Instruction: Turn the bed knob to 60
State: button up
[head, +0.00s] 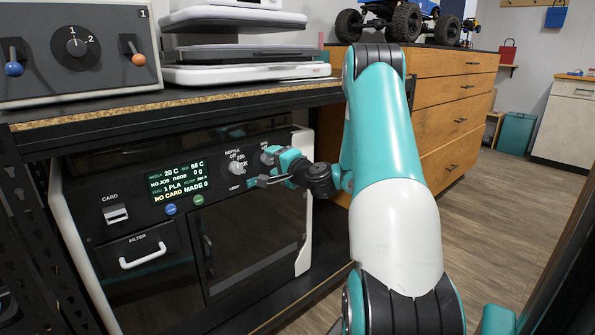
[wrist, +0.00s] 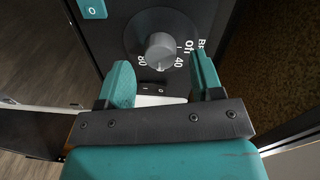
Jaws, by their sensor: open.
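The bed knob (wrist: 160,52) is a grey round knob on a dark dial in the wrist view. Marks "off", "40" and "80" show around it; the 60 mark cannot be made out clearly, nor can the knob's exact setting. My gripper (wrist: 164,78) is open, its two teal fingers apart in front of the dial, one toward each side of the knob. I cannot tell that either finger touches it. In the head view my gripper (head: 272,170) is at the upper right of the printer's front panel and largely hides the bed knob.
The printer (head: 185,232) stands under a shelf edge (head: 200,100) close above my gripper. Left of my gripper are the nozzle knob (head: 236,168) and the lit display (head: 178,184). A wooden drawer cabinet (head: 450,110) stands to the right. Open floor (head: 500,205) lies farther right.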

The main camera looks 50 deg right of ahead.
jog(key=f+b+v, duration=0.1)
jog(key=b+v, duration=0.8)
jog(key=v, duration=0.7)
jog(key=shift+d+r+b, duration=0.2)
jog(key=shift+r+b, duration=0.2)
jog(key=w+a+f+n+g+y+p, duration=0.15)
jog(key=a+n+y, duration=0.25)
jog(key=a, duration=0.5)
jog(key=w+a+n+g+y, duration=0.3)
jog(key=a+n+y, duration=0.15)
jog(key=a, duration=0.45)
jog(key=w+a+n+g+y+p, duration=0.1)
jog(key=w+a+n+g+y, duration=0.15)
jog(key=a+n, duration=0.45)
jog(key=s+a+n+g+h+p, duration=0.25)
jog(key=s+a+n+g, duration=0.75)
jog(key=s+a, duration=0.75)
notch_tip(320, 180, up, 38)
jog(key=p, duration=3.7)
jog(key=shift+p, duration=0.35)
